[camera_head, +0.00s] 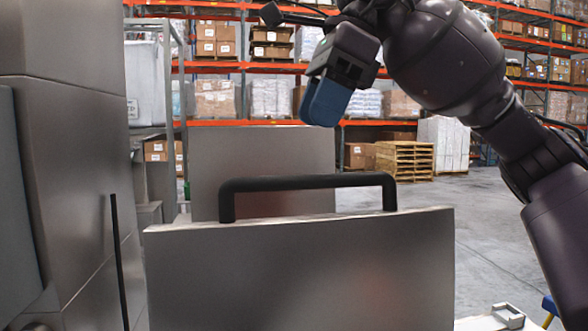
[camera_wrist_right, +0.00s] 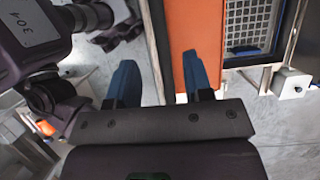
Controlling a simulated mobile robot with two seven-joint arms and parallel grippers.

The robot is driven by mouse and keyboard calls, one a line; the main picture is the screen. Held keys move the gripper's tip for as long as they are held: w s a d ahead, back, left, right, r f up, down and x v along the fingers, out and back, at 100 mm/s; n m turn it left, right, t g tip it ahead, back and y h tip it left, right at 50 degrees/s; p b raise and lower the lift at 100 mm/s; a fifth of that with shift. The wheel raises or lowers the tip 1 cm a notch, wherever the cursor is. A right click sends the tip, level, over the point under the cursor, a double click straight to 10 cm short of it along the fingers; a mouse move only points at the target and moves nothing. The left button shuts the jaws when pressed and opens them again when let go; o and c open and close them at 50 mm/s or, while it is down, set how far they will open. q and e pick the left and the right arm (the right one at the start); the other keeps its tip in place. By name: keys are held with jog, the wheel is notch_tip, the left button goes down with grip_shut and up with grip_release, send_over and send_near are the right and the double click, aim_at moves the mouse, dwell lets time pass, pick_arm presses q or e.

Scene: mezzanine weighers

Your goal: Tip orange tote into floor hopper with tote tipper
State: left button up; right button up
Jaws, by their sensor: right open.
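My right gripper (camera_head: 325,98) hangs fingers-down at the upper middle of the head view, above and behind a black handle (camera_head: 308,182). It is open, with its two blue fingers spread in the right wrist view (camera_wrist_right: 160,82). The handle stands on a steel panel (camera_head: 300,270) in the foreground. In the right wrist view, a flat orange surface (camera_wrist_right: 192,30) lies behind the right finger. It may be part of the orange tote; I cannot tell. A dark bar (camera_wrist_right: 155,40) shows between the fingers, and its distance from them is unclear. My left gripper is not in view.
Tall steel casing (camera_head: 80,130) stands close on the left. Another steel panel (camera_head: 262,155) stands behind the handle. A grey grid (camera_wrist_right: 248,35) lies beside the orange surface. Pallets (camera_head: 404,160) and loaded racks stand far behind. The floor (camera_head: 490,210) at right is open.

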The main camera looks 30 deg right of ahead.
jog(key=x, duration=0.8)
jog(key=shift+f, duration=0.1)
grip_shut()
